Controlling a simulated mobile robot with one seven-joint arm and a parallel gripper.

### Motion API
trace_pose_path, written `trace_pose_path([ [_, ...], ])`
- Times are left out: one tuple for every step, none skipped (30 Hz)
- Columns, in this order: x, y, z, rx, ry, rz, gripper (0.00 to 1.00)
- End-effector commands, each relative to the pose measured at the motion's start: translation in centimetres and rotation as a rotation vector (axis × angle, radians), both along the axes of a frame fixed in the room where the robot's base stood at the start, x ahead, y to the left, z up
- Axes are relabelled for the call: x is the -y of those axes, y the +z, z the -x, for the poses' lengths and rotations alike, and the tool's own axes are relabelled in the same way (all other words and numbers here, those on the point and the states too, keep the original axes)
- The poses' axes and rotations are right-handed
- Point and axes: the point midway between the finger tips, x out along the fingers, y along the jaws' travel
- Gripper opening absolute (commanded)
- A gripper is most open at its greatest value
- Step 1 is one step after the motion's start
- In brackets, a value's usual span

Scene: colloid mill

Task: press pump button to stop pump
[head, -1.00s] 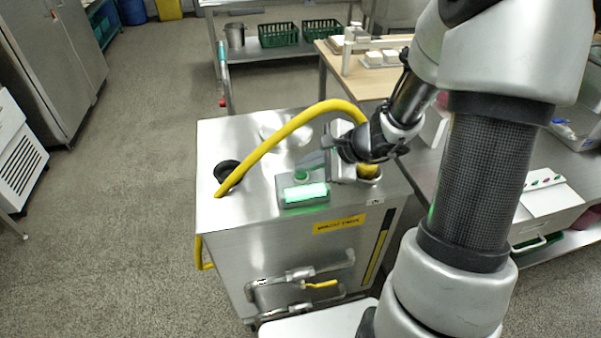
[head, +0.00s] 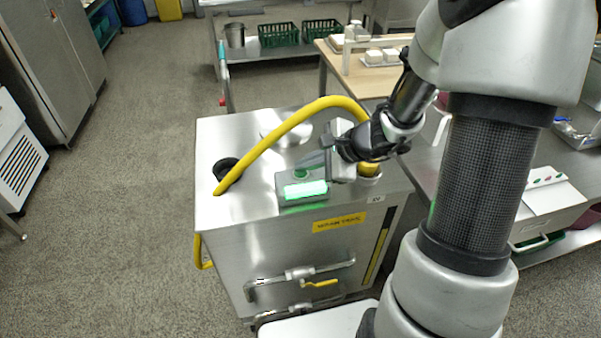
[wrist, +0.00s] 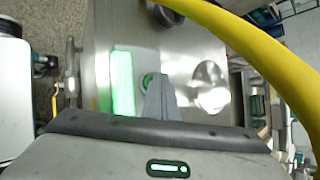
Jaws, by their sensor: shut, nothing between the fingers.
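The pump button (head: 301,174) is a round green button on top of a small grey box (head: 314,198). The front of the box has a brightly lit green panel (head: 305,189). The box sits on the steel wash tank (head: 240,205). My gripper (head: 318,163) is shut and empty, its fingers pointing left just above and beside the button. In the wrist view the shut fingers (wrist: 160,88) reach to the edge of the green button (wrist: 147,80) and hide part of it. I cannot tell whether they touch it.
A thick yellow hose (head: 285,130) arches over the tank and passes close to my wrist. A wooden-topped table (head: 350,72) and a steel bench with a white box (head: 548,198) stand on the right. The floor (head: 120,200) at left is clear.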

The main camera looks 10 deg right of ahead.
Motion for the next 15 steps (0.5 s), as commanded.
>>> trace_pose_path([
  [0.02, -0.27, 0.04, -0.003, -0.001, 0.001, 0.00],
  [0.02, -0.26, 0.04, -0.003, -0.001, 0.001, 0.00],
  [0.03, -0.24, 0.05, -0.004, -0.001, 0.002, 0.00],
  [0.03, -0.24, 0.06, -0.004, -0.001, 0.002, 0.00],
  [0.03, -0.26, 0.06, -0.004, -0.001, 0.002, 0.00],
  [0.03, -0.28, 0.07, -0.004, -0.001, 0.002, 0.00],
  [0.04, -0.29, 0.07, -0.004, -0.001, 0.002, 0.00],
  [0.04, -0.30, 0.08, -0.005, -0.001, 0.002, 0.00],
  [0.04, -0.31, 0.08, -0.005, -0.001, 0.002, 0.00],
  [0.04, -0.30, 0.09, -0.005, -0.001, 0.002, 0.00],
  [0.05, -0.25, 0.08, -0.005, -0.001, 0.003, 0.00],
  [0.04, -0.16, 0.08, -0.005, -0.001, 0.003, 0.00],
  [0.05, -0.06, 0.07, -0.005, -0.001, 0.003, 0.00],
  [0.06, 0.06, 0.05, -0.004, -0.002, 0.003, 0.00],
  [0.07, 0.22, 0.04, -0.004, -0.002, 0.003, 0.00],
])
